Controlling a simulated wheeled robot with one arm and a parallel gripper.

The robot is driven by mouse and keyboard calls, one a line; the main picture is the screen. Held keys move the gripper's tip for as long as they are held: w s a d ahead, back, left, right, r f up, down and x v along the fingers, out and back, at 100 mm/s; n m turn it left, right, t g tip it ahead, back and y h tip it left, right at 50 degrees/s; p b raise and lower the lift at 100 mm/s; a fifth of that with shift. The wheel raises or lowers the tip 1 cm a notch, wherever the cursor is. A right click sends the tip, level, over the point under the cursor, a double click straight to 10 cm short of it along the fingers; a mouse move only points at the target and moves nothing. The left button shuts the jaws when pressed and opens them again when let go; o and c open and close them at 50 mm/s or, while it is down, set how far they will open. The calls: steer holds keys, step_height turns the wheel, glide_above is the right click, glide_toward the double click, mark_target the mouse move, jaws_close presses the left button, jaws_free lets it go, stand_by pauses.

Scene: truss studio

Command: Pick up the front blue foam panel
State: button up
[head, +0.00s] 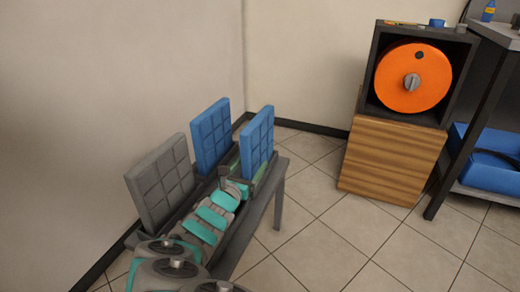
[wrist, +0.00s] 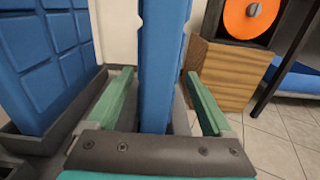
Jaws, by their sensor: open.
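The front blue foam panel (head: 257,142) stands upright on the grey bench, rightmost of three panels, its face marked in squares. In the wrist view the panel (wrist: 160,65) appears nearly edge-on, between the two green fingers of my gripper (wrist: 158,88). The fingers are apart, with a visible gap to the panel on each side. In the head view my gripper (head: 245,178) is at the panel's lower part. The panel's base is partly hidden by my gripper.
Another blue panel (head: 211,136) and a grey panel (head: 160,182) stand to the left in dark holders. The grey bench (head: 262,205) is against the wall. A wooden crate (head: 390,160) carries a dark box with an orange disc (head: 412,95). Tiled floor is clear between.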

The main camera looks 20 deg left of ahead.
steer(key=w, duration=0.5)
steer(key=shift+r, duration=0.25)
steer(key=shift+s, duration=0.1)
steer(key=shift+c, duration=0.2)
jaws_close()
